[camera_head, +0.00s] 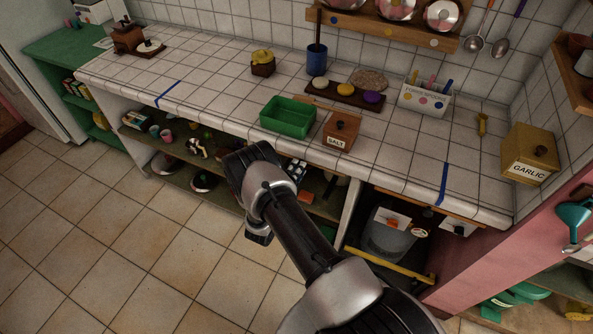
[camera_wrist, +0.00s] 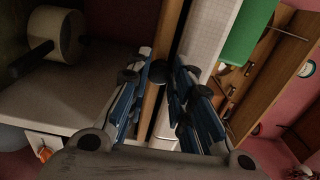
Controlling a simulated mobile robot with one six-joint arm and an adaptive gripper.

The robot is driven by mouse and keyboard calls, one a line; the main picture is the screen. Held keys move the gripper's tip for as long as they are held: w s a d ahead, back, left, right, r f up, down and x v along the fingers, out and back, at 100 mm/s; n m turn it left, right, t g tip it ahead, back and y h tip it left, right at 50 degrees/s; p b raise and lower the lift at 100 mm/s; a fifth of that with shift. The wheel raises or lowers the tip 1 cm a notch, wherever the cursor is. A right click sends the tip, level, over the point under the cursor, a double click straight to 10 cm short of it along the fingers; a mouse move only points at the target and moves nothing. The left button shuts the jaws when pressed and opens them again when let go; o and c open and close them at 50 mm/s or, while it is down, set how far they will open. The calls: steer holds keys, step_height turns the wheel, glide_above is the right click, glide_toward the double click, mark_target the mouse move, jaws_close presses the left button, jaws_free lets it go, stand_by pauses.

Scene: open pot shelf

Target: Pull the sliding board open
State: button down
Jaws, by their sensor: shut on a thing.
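The sliding board (camera_wrist: 168,30) shows in the wrist view as a brown wooden strip running along under the pale counter edge. A small dark round knob (camera_wrist: 158,73) is at its front face. My gripper (camera_wrist: 158,72) has its blue-padded fingers on both sides of this knob, shut on it. In the head view my arm's end (camera_head: 258,165) is at the counter's front edge, below the green tray. There the fingers, the knob and the board's front are hidden behind my wrist, and I cannot tell how far out the board is.
The tiled counter (camera_head: 215,75) holds a green tray (camera_head: 288,116), a salt box (camera_head: 341,131) and a garlic box (camera_head: 530,153). The shelf below holds bowls and small items. Tiled floor (camera_head: 130,230) in front is clear.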

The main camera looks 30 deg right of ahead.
steer(key=v, duration=2.3)
steer(key=shift+b, duration=0.3)
steer(key=shift+d, duration=0.1)
steer(key=c, duration=1.4)
jaws_free()
steer(key=v, duration=1.2)
